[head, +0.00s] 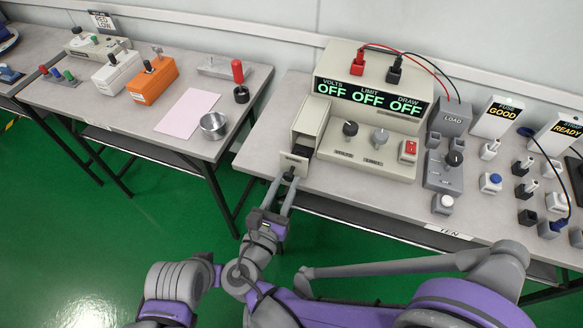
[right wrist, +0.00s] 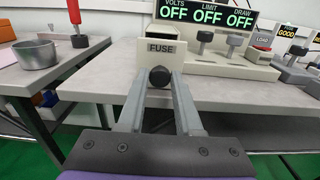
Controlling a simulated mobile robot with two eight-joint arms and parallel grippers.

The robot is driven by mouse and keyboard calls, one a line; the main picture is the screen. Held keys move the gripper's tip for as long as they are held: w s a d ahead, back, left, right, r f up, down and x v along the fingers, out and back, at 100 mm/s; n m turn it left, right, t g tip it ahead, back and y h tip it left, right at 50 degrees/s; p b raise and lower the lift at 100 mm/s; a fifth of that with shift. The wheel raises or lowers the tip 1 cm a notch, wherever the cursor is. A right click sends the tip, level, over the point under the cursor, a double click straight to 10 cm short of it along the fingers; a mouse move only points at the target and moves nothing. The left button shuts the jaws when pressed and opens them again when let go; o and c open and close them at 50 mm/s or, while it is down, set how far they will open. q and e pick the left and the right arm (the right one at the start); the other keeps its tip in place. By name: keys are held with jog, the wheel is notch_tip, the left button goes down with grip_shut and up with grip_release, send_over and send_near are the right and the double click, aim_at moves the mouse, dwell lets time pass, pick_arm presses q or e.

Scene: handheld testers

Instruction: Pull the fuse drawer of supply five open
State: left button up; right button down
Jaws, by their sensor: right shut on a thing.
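The power supply (head: 370,120) is a beige unit with three green OFF readouts on the bench at the right. At its left side is a beige fuse housing (head: 312,116). The drawer's front plate, marked FUSE (right wrist: 161,48), stands out in front of this housing, with a dark part (head: 303,151) between them in the head view. My right gripper (head: 287,178) is shut on the plate's dark round knob (right wrist: 160,76), one finger on each side. My left gripper is not in view.
A label reading TEN (head: 449,232) is on the bench's front edge. Right of the supply are a grey LOAD box (head: 450,118) and several small switches and sockets. A left bench holds a metal cup (head: 213,126) and an orange box (head: 153,82). A gap separates the benches.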

jog(key=shift+s, duration=0.15)
jog(key=c, duration=0.6)
grip_release()
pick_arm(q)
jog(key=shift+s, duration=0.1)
